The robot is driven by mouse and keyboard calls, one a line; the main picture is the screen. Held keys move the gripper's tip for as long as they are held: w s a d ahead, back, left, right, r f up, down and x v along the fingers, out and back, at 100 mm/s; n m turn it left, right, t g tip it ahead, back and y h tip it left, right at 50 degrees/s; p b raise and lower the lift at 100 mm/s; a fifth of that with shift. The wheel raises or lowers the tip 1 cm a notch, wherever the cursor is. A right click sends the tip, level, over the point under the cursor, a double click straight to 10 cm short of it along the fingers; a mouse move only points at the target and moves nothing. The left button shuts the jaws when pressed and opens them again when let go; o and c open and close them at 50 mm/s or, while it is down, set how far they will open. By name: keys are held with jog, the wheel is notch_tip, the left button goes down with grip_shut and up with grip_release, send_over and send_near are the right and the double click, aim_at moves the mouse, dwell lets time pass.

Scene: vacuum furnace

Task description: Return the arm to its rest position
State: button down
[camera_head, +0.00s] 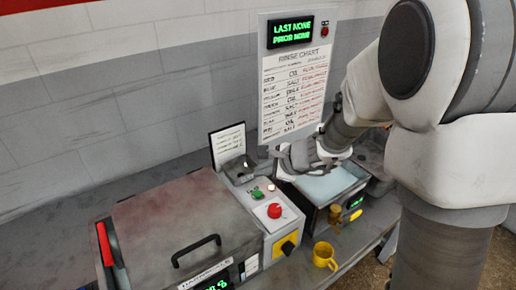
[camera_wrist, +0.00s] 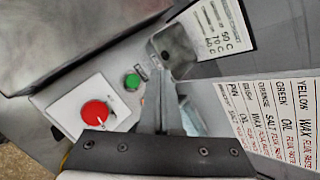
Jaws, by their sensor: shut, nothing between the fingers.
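My arm reaches in from the right in the head view. My gripper (camera_head: 277,157) is out over the space between the control panel and the right-hand unit, in front of the rinse chart. In the wrist view the two fingers (camera_wrist: 163,100) are together, with nothing between them. The fingertips appear near a grey metal bracket (camera_wrist: 174,47) on the control panel; I cannot tell the exact gap. The bracket also shows in the head view (camera_head: 240,168), left of the gripper.
The control panel has a red knob (camera_head: 274,211) and green button (camera_head: 257,194). Left is a lidded furnace (camera_head: 180,225) with a black handle. A pale-topped unit (camera_head: 330,184) lies under the wrist. A yellow mug (camera_head: 324,256) stands in front. The rinse chart (camera_head: 293,92) stands behind.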

jog(key=shift+r, duration=0.1)
jog(key=s+d+r+n+g, duration=0.1)
jog(key=s+r+n, duration=0.8)
jog(key=s+r, duration=0.15)
jog(key=s+d+r+n+h, duration=0.2)
jog(key=s+d+n+h, duration=0.4)
jog(key=s+d, duration=0.6)
jog(key=shift+s+d+r+n+h, duration=0.15)
jog(key=shift+s+r+n+h, duration=0.2)
jog(key=shift+s+n, duration=0.85)
jog(key=shift+w, duration=0.25)
dwell(3.0)
